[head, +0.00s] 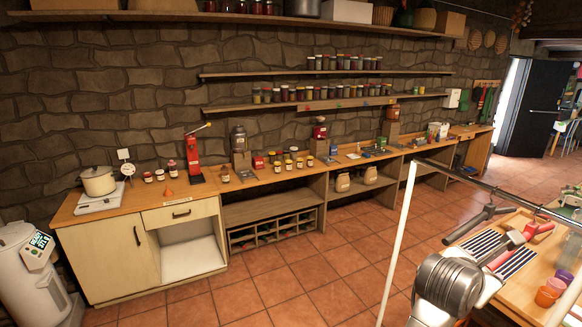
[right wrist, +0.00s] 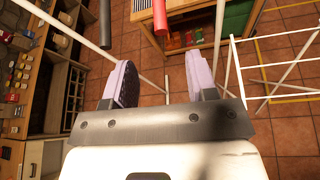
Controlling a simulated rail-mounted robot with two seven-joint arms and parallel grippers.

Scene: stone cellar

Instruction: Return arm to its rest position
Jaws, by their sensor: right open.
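My right gripper (right wrist: 160,68) is open in the right wrist view, its two lilac-padded fingers wide apart with nothing between them. In the head view my right arm (head: 447,285) comes in at the lower right, with its metal joint in front of the worktable; its fingers cannot be made out clearly there. Ahead of the fingers in the right wrist view are a red tube-shaped thing (right wrist: 160,16) and a dark grey one (right wrist: 105,24), both apart from them. My left gripper is not in view.
A dark rail (head: 468,178) on a white post (head: 397,240) stands near my right arm, with hangers on it. A long counter (head: 240,183) runs along the stone wall. The tiled floor (head: 290,285) between is clear.

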